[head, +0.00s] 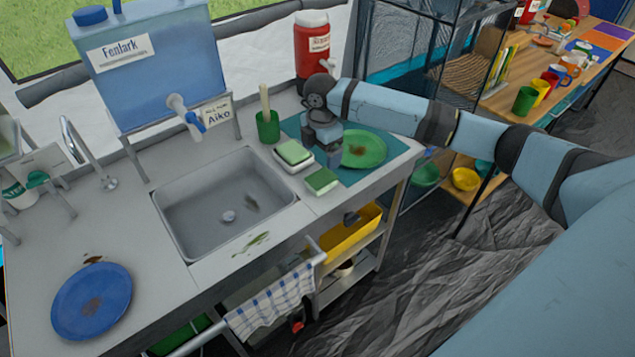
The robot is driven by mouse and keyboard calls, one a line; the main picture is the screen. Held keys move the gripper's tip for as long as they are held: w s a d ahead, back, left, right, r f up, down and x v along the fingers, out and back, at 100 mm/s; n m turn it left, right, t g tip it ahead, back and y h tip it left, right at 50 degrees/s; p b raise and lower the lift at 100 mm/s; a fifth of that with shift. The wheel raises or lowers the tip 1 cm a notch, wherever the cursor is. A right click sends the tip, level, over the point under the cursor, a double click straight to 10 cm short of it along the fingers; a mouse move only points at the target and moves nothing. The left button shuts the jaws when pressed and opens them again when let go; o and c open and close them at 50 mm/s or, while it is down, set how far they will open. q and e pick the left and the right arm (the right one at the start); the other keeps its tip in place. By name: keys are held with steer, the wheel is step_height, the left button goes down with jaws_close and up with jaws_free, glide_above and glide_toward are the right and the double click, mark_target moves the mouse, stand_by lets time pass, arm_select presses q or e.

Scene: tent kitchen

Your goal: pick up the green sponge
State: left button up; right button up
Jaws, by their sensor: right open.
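Two green sponge-like blocks lie to the right of the sink. One green block (293,152) rests on a small white dish. The other green block (321,181) lies on the counter just in front of it. My right gripper (327,161) reaches in from the right and points down, close behind the nearer block and to the right of the dish. It is open; its fingertips are small and partly hidden, and I cannot tell whether they touch anything. My left gripper is not in view.
A green plate (366,149) with a brown stain lies on a teal mat right of my gripper. A green cup (268,127) with a handle in it stands behind the dish. The sink (215,205) is left. A stained blue plate (91,300) lies at the counter's left.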

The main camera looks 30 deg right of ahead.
glide_above(321, 177)
step_height(321, 177, down, 4)
steer(key=shift+w+f, duration=0.1)
steer(key=shift+w, duration=0.05)
steer(key=f, duration=0.5)
steer(key=shift+s+f, duration=0.15)
steer(key=shift+s, duration=0.1)
steer(key=c, duration=1.1)
steer(key=shift+o, duration=0.2)
steer(key=shift+r, duration=0.2)
step_height(321, 177, up, 20)
steer(key=shift+f, duration=0.15)
steer(key=shift+o, duration=1.3)
steer(key=shift+c, duration=0.6)
